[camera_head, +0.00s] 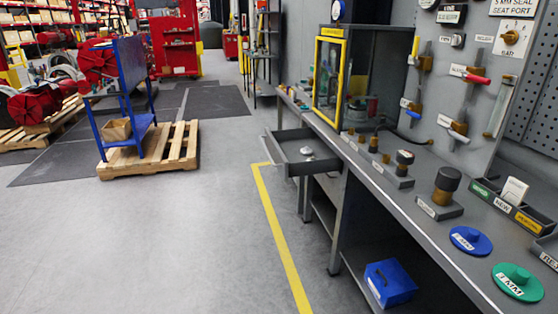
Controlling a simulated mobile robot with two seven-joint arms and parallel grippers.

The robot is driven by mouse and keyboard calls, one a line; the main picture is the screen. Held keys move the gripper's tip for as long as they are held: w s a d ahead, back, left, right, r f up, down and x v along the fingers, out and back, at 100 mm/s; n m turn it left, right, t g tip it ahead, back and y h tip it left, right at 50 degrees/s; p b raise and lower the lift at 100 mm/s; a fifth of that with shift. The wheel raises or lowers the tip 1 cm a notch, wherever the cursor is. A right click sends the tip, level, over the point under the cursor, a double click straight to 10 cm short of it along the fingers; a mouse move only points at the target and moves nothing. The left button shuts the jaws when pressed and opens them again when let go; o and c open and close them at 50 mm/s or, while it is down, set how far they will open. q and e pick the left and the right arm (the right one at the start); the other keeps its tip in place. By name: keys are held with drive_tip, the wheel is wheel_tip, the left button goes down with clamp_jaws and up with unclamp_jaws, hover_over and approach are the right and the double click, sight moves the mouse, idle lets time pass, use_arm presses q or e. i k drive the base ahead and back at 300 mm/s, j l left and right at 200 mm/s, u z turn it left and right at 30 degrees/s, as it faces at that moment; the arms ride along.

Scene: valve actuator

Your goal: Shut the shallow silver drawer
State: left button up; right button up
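The shallow silver drawer (314,168) is grey metal and stands pulled out to the left from under the long workbench, near its far part. Its open top shows, and a small shiny item (307,152) lies inside on its floor. The drawer's outer end hangs over the floor. Neither of my grippers is in view.
The grey workbench (400,205) runs along the right, carrying valve parts, a yellow-framed cabinet (328,78), and blue (470,240) and green discs (517,281). A blue box (390,283) sits on the lower shelf. Floor left of the yellow line (278,228) is clear up to a pallet (150,160).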

sight(284, 146)
drive_tip(key=i+j, duration=0.3)
drive_tip(key=i, duration=0.65)
drive_tip(key=i+j, duration=0.15)
drive_tip(key=i, duration=0.55)
drive_tip(key=l+z, duration=0.05)
